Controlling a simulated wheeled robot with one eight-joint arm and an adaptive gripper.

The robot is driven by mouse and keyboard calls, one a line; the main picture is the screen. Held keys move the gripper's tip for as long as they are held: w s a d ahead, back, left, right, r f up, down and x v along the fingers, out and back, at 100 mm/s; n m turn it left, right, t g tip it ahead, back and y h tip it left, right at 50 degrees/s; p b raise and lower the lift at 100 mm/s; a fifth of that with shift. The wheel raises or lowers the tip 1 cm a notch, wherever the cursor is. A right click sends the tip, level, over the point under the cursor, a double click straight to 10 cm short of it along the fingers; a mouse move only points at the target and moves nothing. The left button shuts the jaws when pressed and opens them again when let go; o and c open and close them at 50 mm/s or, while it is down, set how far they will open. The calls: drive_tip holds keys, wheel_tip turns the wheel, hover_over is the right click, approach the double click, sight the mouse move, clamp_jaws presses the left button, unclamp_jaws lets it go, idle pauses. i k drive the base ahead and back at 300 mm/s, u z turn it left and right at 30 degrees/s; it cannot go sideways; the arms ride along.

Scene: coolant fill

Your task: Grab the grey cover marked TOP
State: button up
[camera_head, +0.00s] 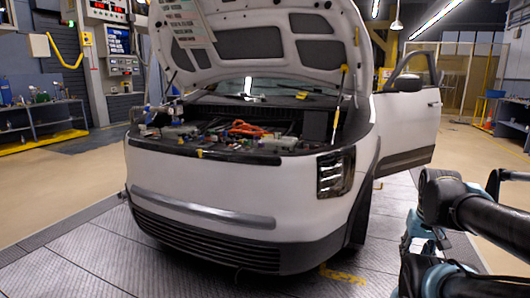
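A white car (210,195) faces me with its hood (260,35) raised and its engine bay (230,135) open. Orange cables (245,128), hoses and several small caps and boxes show in the bay. I cannot pick out a grey cover marked TOP; any lettering in the bay is too small to read. Dark links of my arm reach in at the right edge, apart from the car. I cannot make out my gripper's fingers in this view.
The car's right-hand door (408,105) stands open. A prop rod (340,92) holds the hood at the bay's right side. A workbench (38,120) and a control panel (120,45) stand at the left. The floor plates (90,255) before the car are clear.

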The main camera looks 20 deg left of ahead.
sight(237, 148)
drive_tip(key=z, duration=2.35)
drive_tip(key=k, duration=1.9)
drive_tip(key=u, duration=2.4)
